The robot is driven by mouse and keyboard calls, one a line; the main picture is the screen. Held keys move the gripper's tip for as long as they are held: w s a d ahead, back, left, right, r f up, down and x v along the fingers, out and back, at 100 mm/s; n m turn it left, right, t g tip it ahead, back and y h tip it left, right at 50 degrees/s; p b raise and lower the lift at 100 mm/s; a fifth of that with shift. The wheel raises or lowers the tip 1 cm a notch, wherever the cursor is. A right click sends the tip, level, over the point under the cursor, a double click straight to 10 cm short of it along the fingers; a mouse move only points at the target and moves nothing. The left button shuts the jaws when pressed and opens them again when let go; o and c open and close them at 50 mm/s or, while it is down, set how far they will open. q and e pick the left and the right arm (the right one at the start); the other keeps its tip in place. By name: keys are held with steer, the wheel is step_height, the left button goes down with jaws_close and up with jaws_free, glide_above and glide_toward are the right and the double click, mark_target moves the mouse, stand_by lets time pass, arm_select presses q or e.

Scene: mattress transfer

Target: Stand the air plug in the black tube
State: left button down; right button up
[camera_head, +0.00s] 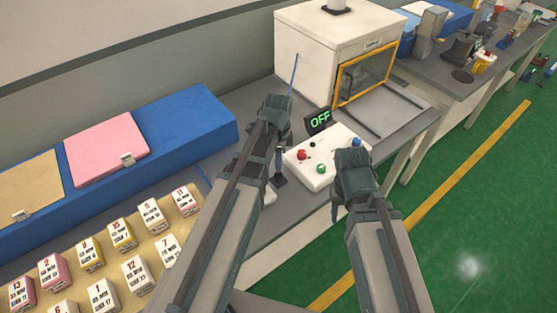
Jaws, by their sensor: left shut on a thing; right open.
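My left gripper (276,108) is shut in front of the white machine. A thin blue rod (294,74) stands up from its fingers, slightly tilted; it appears to be part of the air plug, and the rest is hidden by the gripper. A dark upright piece (279,166), which may be the black tube, stands on the bench just right of my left arm, below and apart from the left gripper's tip. My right gripper (352,160) is open and empty, over the right edge of the white button box.
Several numbered blocks (122,234) and a blue case (188,128) lie at left.

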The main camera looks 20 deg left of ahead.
arm_select(q)
steer(key=shift+f+b, duration=2.05)
steer(key=shift+b, duration=0.05)
steer(key=c, duration=0.6)
jaws_free()
steer(key=shift+r, duration=0.1)
step_height(320, 180, up, 14)
steer(key=p, duration=1.4)
steer(key=shift+f, duration=0.2)
steer(key=s+d+f+n+b, duration=0.3)
steer(key=s+d+n, duration=0.2)
steer(key=s, duration=0.2)
steer(key=s+d+f+n+y+b, duration=0.1)
steer(key=s+d+f+n+b, duration=0.2)
steer(key=s+d+n, duration=0.2)
steer(key=shift+s+d+n, duration=0.25)
steer(key=shift+s+n, duration=0.25)
steer(key=shift+s, duration=0.65)
